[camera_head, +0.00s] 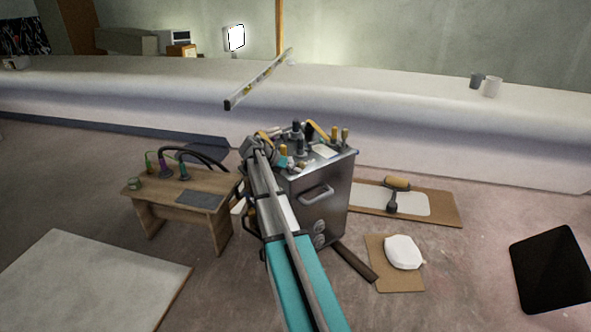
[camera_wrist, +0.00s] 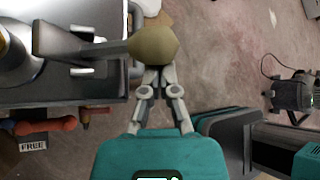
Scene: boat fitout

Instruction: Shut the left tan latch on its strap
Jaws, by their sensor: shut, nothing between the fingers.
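In the wrist view a tan latch end (camera_wrist: 153,46) sits on a dark lever (camera_wrist: 85,48) that reaches out from the grey metal cabinet. My gripper (camera_wrist: 160,72) is shut and empty, its fingertips right at the lower side of this tan end. I cannot tell whether they touch it. In the head view the metal cabinet (camera_head: 331,208) has two slanted tan pieces on top, a left one (camera_head: 264,135) beside my arm and a right one (camera_head: 317,131). Both look raised. My arm hides part of the cabinet's left side, and the strap cannot be made out.
Several tools (camera_head: 297,141) stand on the cabinet top. A small wooden bench (camera_head: 150,197) with cables stands on the left. A spirit level (camera_head: 258,80) slants behind the cabinet. On the floor at right lie boards, a white pad (camera_head: 402,252) and a black panel (camera_head: 551,268).

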